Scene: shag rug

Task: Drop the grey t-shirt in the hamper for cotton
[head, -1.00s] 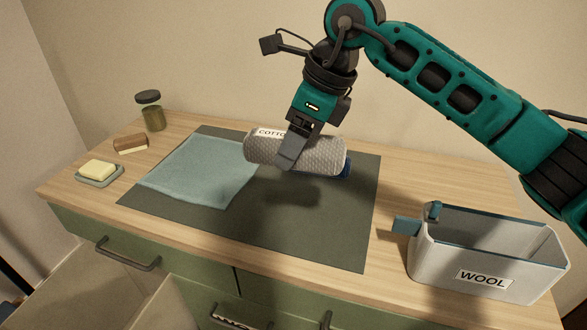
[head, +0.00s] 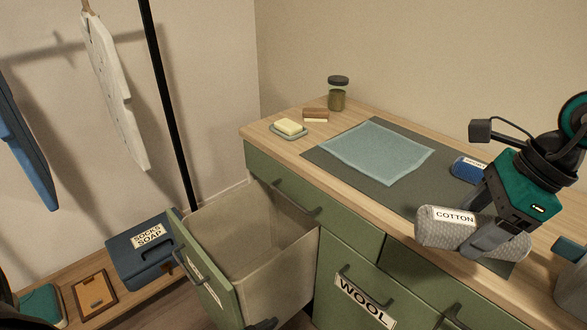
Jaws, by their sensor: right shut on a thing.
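The grey t-shirt (head: 446,233) is a rolled, textured bundle with a white tag reading COTTON. My right gripper (head: 478,240) is shut on it near its middle, with a finger across its front. The roll is held above the front right of the counter. A deep beige hamper (head: 290,262) is pulled out of the green cabinet at the lower middle, and its visible inside looks empty. The label on its front panel (head: 205,280) is too slanted to read. The closed front beside it (head: 352,285) carries a WOOL tag.
On the counter are a dark mat (head: 400,198), a light blue cloth (head: 375,150), a blue roll (head: 468,169), a soap dish (head: 290,132), a brush (head: 316,114) and a jar (head: 337,95). A blue SOCKS SOAP box (head: 150,262) and a clothes rail pole (head: 170,105) stand left.

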